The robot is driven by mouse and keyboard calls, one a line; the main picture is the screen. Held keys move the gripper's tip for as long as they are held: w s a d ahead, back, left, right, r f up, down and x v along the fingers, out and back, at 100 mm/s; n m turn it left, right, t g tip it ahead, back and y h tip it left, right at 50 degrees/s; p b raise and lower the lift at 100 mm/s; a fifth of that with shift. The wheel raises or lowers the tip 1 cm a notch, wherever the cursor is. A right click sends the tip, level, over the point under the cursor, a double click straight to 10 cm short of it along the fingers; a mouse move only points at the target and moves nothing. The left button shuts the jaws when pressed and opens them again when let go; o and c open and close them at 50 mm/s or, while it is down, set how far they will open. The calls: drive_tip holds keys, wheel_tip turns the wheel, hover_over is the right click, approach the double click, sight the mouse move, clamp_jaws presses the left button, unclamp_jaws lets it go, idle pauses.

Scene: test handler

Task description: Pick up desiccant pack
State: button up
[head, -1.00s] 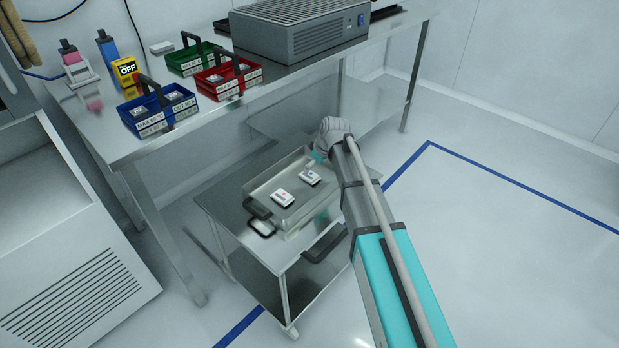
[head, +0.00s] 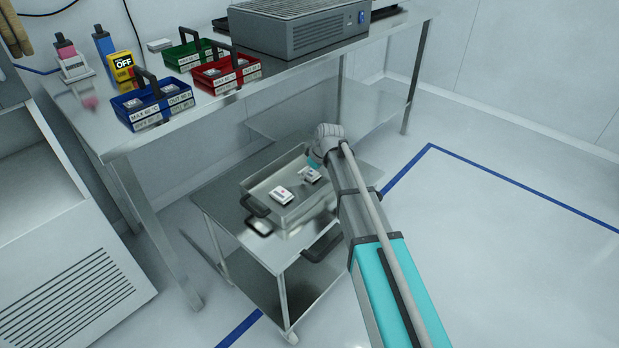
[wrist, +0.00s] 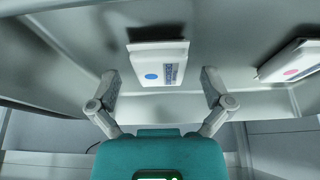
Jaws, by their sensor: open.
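Two white desiccant packs lie in a shallow metal tray (head: 259,187) on a steel cart. One pack (head: 311,175) has a blue dot and shows in the wrist view (wrist: 158,63) just beyond and between my fingertips. The other pack (head: 281,196) has a pink dot and shows at the right in the wrist view (wrist: 291,62), outside my fingers. My gripper (wrist: 159,84) is open and empty, with one finger toward each side of the blue-dot pack. In the head view my arm partly hides the tray's right side, and the fingertips are hard to make out.
The cart (head: 225,198) stands in front of a steel table (head: 150,140). On the table are a blue basket (head: 150,107), a red basket (head: 226,73), a green basket (head: 190,53) and a grey machine (head: 300,35). The floor to the right is clear.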

idle(0.5)
drive_tip(key=c, duration=1)
